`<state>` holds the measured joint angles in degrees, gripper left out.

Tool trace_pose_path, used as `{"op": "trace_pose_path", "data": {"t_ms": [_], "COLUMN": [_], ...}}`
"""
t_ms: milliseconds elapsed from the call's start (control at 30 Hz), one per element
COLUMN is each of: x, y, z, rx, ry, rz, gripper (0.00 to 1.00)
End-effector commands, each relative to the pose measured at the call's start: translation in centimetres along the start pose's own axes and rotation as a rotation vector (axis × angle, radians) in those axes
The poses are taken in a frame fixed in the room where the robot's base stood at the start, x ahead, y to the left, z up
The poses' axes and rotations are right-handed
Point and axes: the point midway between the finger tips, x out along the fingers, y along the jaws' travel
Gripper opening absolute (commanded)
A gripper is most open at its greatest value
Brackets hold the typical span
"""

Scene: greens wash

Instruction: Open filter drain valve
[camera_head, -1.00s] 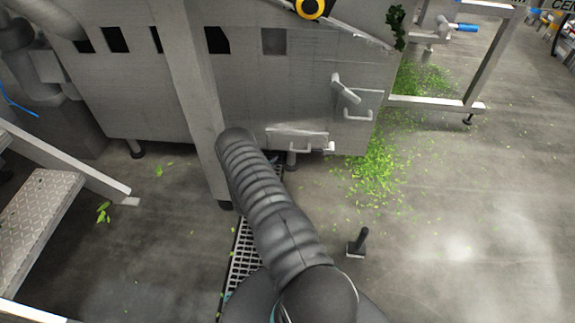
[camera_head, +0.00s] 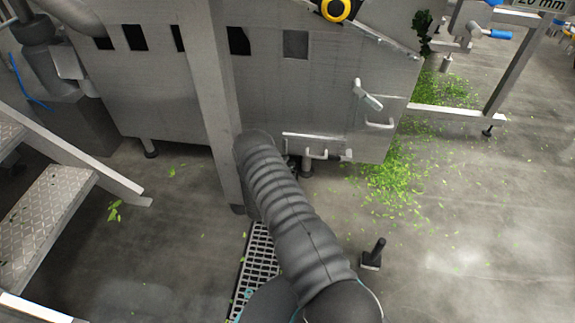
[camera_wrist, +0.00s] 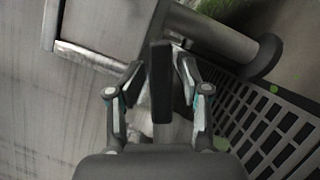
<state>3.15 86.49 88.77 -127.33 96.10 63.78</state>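In the wrist view, a black upright bar (camera_wrist: 161,95) stands between the fingers of my gripper (camera_wrist: 159,72). It looks like a valve handle, but the valve body behind it is mostly hidden. The fingers are spread on either side of the bar. The right fingertip is very near it; I cannot tell whether it touches. In the head view my gripper is hidden behind my dark ribbed arm, low by the grey machine's underside.
The steel machine (camera_head: 270,95) has a lever (camera_head: 367,95) and panel handles. In the wrist view, a machine leg (camera_wrist: 215,30) and a floor grate (camera_wrist: 265,125) are close by. A black post (camera_head: 373,255) stands on the floor. Steps (camera_head: 45,215) are at left; greens (camera_head: 390,180) litter the floor.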

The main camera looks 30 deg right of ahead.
Motion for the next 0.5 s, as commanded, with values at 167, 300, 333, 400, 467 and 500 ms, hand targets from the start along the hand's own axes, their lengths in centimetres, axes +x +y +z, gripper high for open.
{"op": "trace_pose_path", "data": {"t_ms": [167, 300, 333, 400, 467, 500], "x": [0.2, 0.1, 0.0, -0.4, -1.0, -1.5], "y": [0.0, 0.0, 0.0, 0.0, -0.1, -0.1], "z": [0.1, 0.2, 0.2, 0.1, 0.1, 0.0], "rx": [0.001, 0.001, 0.000, 0.000, 0.000, 0.000], "ry": [-0.003, -0.004, -0.004, -0.002, 0.000, 0.000], "rz": [0.000, -0.001, -0.001, -0.001, -0.001, -0.001], "gripper": [0.48, 0.48, 0.48, 0.48, 0.48, 0.48]}}
